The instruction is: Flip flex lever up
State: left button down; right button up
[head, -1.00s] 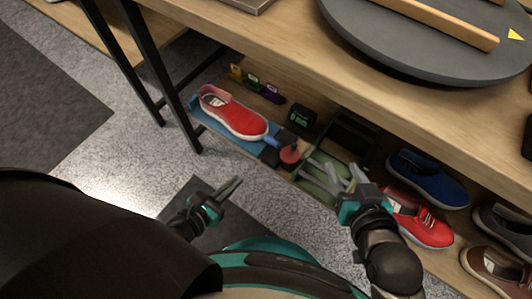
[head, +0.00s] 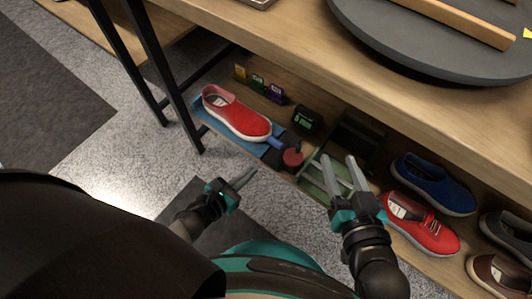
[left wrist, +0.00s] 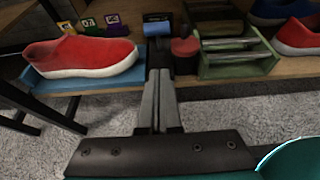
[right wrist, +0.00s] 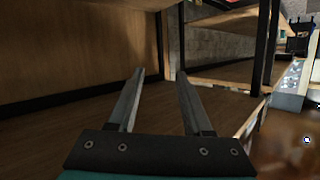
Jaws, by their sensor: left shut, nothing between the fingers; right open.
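A red slip-on shoe (head: 236,113) rests on a blue platform (head: 205,112) on the low shelf. At the platform's right end is a dark block with a blue bar and a round red knob (head: 292,157), which looks like the lever; it lies low. The left wrist view shows the knob (left wrist: 185,46) just beyond and right of my left fingertips, the shoe (left wrist: 82,55) to their left. My left gripper (head: 250,174) is shut and empty, in front of the shelf, apart from the knob. My right gripper (head: 339,162) is open and empty, over or before the green tray.
A green tray (head: 311,184) with bars sits right of the knob. A small black box (head: 305,119) and coloured number cards (head: 258,82) stand behind. Blue (head: 432,183) and red laced (head: 421,224) shoes lie to the right. The tabletop (head: 290,60) overhangs the shelf; a black leg (head: 165,75) stands left.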

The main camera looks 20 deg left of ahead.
aim_at(281, 143)
pick_arm(q)
jog(key=w+d+b, duration=0.1)
jog(key=w+d, duration=0.1)
jog(key=w, duration=0.5)
jog(key=shift+w+d+f, duration=0.2)
jog(key=shift+w+d, duration=0.05)
jog(key=shift+d, duration=0.05)
pick_arm(e)
jog(key=shift+s+a+r+m+t+y, duration=0.15)
jog(key=shift+s+a+r+t+y, duration=0.15)
jog(key=shift+r+t, duration=0.25)
jog(key=shift+s+a+r+m+t+y, duration=0.2)
jog(key=shift+a+r+t, duration=0.1)
jog(key=shift+t, duration=0.45)
